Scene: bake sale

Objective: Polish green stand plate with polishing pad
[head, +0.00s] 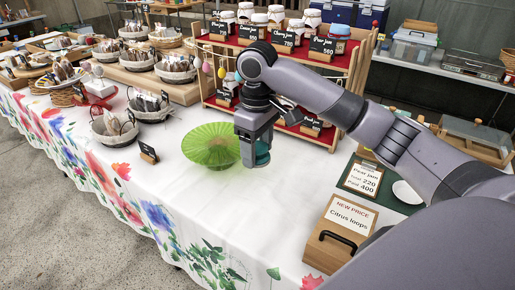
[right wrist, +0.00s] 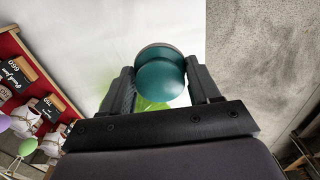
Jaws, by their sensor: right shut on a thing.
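The green stand plate (head: 212,145) is a round, ribbed, translucent plate on the white tablecloth, near the middle of the head view. A bit of its green (right wrist: 150,104) shows behind the pad in the right wrist view. My right gripper (head: 262,150) is at the plate's right side. It is shut on the teal, round polishing pad (right wrist: 161,76), which sits between both fingers. In the head view the pad (head: 263,158) shows low at the fingertips. I cannot tell whether the pad touches the plate. My left gripper is not in view.
Wire baskets (head: 114,128) of wrapped goods stand left of the plate, with a small black sign (head: 148,152) close by. A red-shelved jam rack (head: 222,101) stands behind. A wooden citrus loops box (head: 340,232) is at the right. The cloth in front of the plate is clear.

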